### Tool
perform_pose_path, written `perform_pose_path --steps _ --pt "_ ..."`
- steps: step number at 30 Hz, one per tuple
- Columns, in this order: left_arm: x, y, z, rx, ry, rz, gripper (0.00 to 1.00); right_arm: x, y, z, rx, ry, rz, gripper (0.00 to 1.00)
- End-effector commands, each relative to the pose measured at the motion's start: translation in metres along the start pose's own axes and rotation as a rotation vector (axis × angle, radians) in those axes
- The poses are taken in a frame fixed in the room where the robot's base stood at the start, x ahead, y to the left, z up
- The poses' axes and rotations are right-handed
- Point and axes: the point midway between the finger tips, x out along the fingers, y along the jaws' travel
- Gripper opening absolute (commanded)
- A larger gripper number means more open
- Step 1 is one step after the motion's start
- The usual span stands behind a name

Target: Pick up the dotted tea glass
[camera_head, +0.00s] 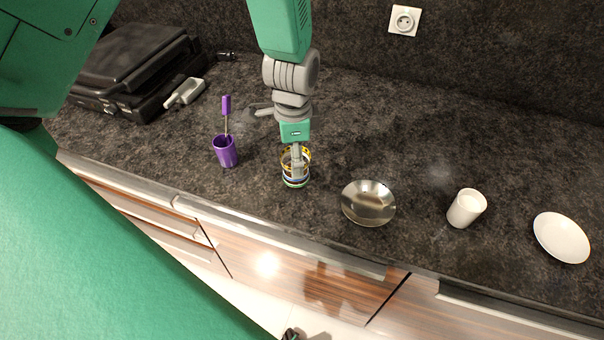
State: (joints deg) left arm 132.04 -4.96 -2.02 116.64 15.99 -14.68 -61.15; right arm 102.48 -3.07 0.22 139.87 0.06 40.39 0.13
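A small glass with yellow, blue and green bands (289,182) stands upright on the dark counter, left of centre; it looks like the dotted tea glass, though its dots are too small to make out. My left gripper (297,168) points down at it from above, and its grey fingers overlap the glass. I cannot tell whether a finger is inside the glass or in front of it, or whether the fingers press on it. The fingers hide part of the glass. My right gripper is not in view.
A purple cup (226,153) with a purple-handled tool stands close left of the glass. A metal bowl (368,205), a white cup (465,209) and a white plate (562,238) are to the right. A black appliance (135,70) stands at the back left. The counter behind the bowl is clear.

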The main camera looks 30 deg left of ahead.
Motion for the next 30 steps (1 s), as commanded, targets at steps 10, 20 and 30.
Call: perform_pose_path --steps 10,20,30 --pt "0.035 0.010 -0.012 0.000 -0.007 -0.004 0.71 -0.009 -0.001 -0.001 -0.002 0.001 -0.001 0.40" --pt "0.053 0.009 -0.012 0.000 -0.004 -0.006 0.71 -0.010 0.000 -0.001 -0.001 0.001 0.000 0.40" --pt "0.056 0.005 -0.007 -0.001 -0.002 0.000 0.13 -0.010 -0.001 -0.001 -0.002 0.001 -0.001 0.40"
